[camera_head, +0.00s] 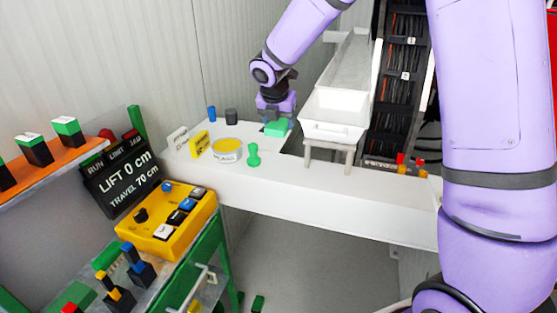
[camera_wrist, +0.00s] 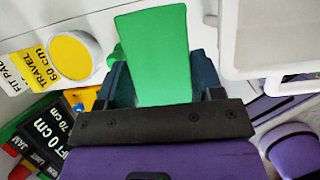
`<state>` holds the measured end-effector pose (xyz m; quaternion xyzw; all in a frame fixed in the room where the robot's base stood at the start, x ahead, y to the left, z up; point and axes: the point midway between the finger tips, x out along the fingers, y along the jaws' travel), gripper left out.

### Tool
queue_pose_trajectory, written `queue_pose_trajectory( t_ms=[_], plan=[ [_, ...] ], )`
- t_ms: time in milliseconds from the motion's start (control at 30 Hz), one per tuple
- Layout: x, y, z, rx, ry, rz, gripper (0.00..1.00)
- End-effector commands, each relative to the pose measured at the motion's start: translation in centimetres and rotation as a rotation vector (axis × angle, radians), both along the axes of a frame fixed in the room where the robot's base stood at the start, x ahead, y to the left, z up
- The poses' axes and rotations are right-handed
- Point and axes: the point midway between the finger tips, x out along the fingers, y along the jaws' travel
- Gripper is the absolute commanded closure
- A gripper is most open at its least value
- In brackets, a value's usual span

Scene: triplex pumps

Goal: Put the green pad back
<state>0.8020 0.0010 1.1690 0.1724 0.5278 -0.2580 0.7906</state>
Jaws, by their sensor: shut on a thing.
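The green pad (camera_wrist: 155,55) is a flat green block. In the wrist view it lies between the two dark fingers of my gripper (camera_wrist: 160,85), which is shut on it. In the head view my gripper (camera_head: 276,112) points down over the white bench, and the green pad (camera_head: 276,128) shows just below it. The pad is close to the bench top; I cannot tell whether it touches. A yellow sign (camera_head: 199,144) and a white sign (camera_head: 178,138) stand left of it; the white one reads "FIT PAD" in the wrist view (camera_wrist: 12,75).
A round tin with a yellow top (camera_head: 227,150), a green peg-like piece (camera_head: 253,155), a dark cup (camera_head: 231,116) and a blue cylinder (camera_head: 211,113) stand near the pad. A white trough (camera_head: 335,115) stands close on the right. The bench's front strip (camera_head: 310,190) is clear.

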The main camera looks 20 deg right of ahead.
Motion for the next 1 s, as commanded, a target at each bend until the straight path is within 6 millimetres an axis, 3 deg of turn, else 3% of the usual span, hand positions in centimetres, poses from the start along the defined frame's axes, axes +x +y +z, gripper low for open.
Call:
queue_pose_trajectory(
  t_ms=[100,300,667,900,1000],
  plan=[
    [-0.1,0.1,-3.0,-0.001,0.005,0.004,0.61],
    [-0.1,0.1,-7.0,-0.001,0.003,0.003,0.61],
    [0.0,0.0,-9.8,-0.001,0.002,0.001,0.61],
    [0.0,0.1,-13.0,0.000,0.001,0.003,0.61],
    [0.0,0.0,-13.2,0.000,0.000,0.001,0.61]
  ],
)
